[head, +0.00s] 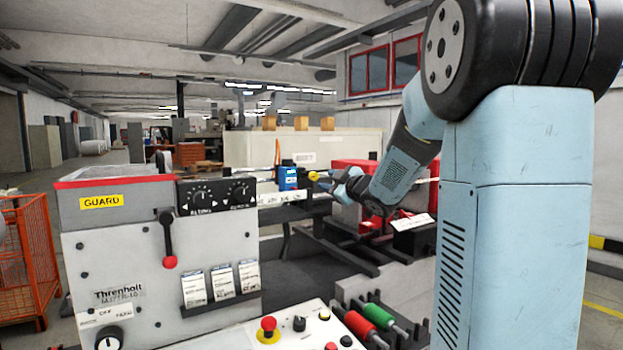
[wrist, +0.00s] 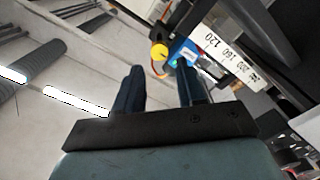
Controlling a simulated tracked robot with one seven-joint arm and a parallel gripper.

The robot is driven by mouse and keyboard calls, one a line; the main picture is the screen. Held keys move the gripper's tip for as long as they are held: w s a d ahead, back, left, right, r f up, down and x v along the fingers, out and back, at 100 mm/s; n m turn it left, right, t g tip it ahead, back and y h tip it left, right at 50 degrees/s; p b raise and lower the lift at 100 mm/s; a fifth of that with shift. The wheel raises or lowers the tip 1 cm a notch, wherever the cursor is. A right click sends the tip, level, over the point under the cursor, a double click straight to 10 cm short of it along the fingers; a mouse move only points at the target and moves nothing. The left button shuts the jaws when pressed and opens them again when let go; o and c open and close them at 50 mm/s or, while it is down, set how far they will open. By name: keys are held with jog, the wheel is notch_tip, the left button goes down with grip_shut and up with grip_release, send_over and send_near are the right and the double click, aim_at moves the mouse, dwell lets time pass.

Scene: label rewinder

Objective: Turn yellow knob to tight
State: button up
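The yellow knob (head: 314,176) sticks out from the right side of a small blue sensor box (head: 288,178) on the machine's rail. In the wrist view, the yellow knob (wrist: 159,52) shows beyond the fingertips, between the fingers' lines, and the blue box (wrist: 184,50) is behind the right finger's tip. My gripper (head: 330,181) is just right of the knob in the head view. In the wrist view, my gripper (wrist: 158,74) is open, with an empty gap between its two dark fingers. The fingers appear not to touch the knob. The knob's turn position cannot be read.
A scale strip with numbers (wrist: 226,58) runs beside the blue box. The grey guard housing (head: 115,200) with a red-ended lever (head: 169,240) stands left. A control panel (head: 245,338) with buttons, and red and green rollers (head: 372,322), lie below. A red unit (head: 352,172) is behind my arm.

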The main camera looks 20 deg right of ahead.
aim_at(315, 178)
jog(key=x, duration=1)
jog(key=shift+w, duration=0.15)
jog(key=shift+c, duration=0.4)
grip_shut()
jog(key=shift+f, duration=0.1)
